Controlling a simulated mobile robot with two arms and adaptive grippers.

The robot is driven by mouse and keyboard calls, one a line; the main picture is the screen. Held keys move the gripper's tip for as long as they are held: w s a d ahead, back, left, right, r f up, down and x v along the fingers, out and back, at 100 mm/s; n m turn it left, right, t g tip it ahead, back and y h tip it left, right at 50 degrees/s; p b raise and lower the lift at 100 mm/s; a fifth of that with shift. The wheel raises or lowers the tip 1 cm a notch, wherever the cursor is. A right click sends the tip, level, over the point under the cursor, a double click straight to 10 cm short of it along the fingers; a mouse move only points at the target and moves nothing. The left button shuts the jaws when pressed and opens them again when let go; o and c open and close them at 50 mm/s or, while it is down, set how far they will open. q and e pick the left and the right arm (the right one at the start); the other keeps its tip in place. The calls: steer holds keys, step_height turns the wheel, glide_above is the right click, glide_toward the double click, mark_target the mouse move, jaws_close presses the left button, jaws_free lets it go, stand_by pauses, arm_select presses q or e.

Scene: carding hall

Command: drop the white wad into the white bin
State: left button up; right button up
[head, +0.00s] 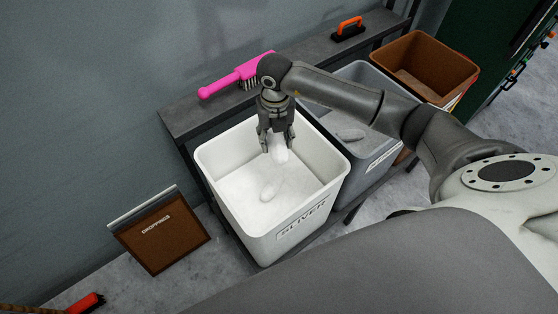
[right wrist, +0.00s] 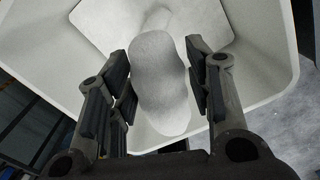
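The white bin (head: 216,183), labelled SLIVER, stands in the middle of the head view with its open top facing up. My right gripper (head: 276,146) points down inside its mouth, near the back wall. It is closed around a white wad (head: 281,155), which hangs between the fingertips above the bin floor. In the right wrist view the wad (right wrist: 160,85) sits between the two fingers (right wrist: 160,92), with the bin's pale inner wall (right wrist: 262,60) around it. Another white wad (head: 270,189) lies on the bin floor. My left gripper is not in view.
A grey bin (head: 366,162) with a grey wad (head: 349,135) stands right of the white bin, and a brown bin (head: 425,60) beyond it. A pink brush (head: 236,76) and an orange-handled tool (head: 348,30) lie on the dark shelf (head: 190,110) behind. A brown DROPPINGS container (head: 165,240) is left.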

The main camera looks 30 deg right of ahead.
steer(key=o, duration=0.4)
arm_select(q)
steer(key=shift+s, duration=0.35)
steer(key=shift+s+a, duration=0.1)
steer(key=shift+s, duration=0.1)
arm_select(e)
steer(key=shift+r, duration=0.1)
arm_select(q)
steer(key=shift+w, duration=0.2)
arm_select(e)
step_height(320, 180, up, 12)
steer(key=shift+f, duration=0.1)
